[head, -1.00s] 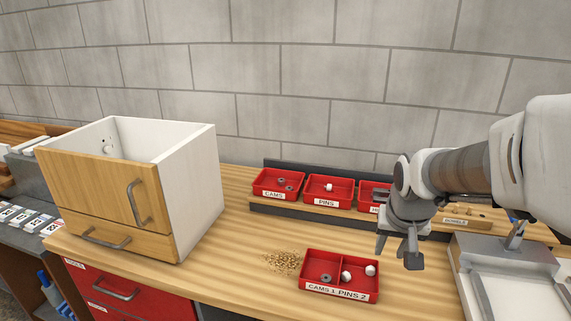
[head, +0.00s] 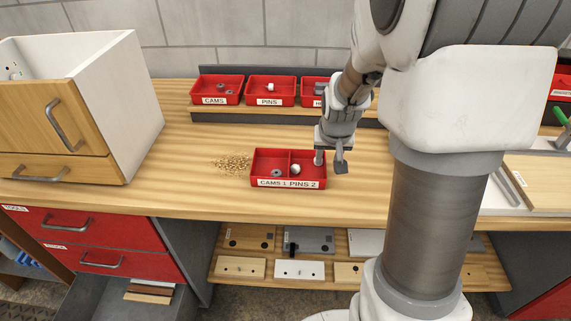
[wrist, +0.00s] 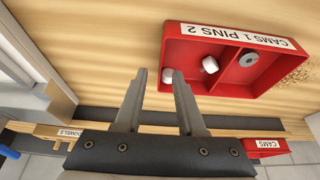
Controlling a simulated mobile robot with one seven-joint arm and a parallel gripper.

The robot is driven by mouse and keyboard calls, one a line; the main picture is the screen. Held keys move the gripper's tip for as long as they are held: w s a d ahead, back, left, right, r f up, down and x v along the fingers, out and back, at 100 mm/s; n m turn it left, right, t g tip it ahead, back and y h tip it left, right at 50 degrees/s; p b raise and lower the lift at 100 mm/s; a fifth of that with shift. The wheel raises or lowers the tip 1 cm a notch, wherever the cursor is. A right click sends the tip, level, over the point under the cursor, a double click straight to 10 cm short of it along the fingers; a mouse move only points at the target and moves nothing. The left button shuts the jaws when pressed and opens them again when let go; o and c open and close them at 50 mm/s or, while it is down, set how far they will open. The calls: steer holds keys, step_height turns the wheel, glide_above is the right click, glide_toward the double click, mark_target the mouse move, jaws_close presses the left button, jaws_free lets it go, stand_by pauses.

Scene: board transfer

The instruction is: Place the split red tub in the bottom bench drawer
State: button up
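The split red tub (head: 288,183) labelled "CAMS 1 PINS 2" stands upright on the wooden bench. In the head view its left compartment holds a grey ring and its right one a white pin. The wrist view also shows the tub (wrist: 225,50), with two white pieces in the pins side. My gripper (head: 330,163) is at the tub's right end, pointing down. Its fingers (wrist: 158,76) are apart with nothing held; one overlaps the tub's end wall in the wrist view, and contact is unclear. The bottom bench drawer (head: 90,297) looks pulled out, with flat wooden pieces inside.
Two shut red drawers (head: 100,262) are above the open one. A wooden-fronted cabinet (head: 62,120) stands on the bench at left. Crumbs (head: 232,163) lie left of the tub. Red bins (head: 217,90) line the back rack. A shelf (head: 240,267) below holds several plates.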

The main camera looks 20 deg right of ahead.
steer(key=shift+x, duration=2.15)
steer(key=shift+f+b, duration=0.1)
steer(key=shift+b, duration=0.35)
jaws_close()
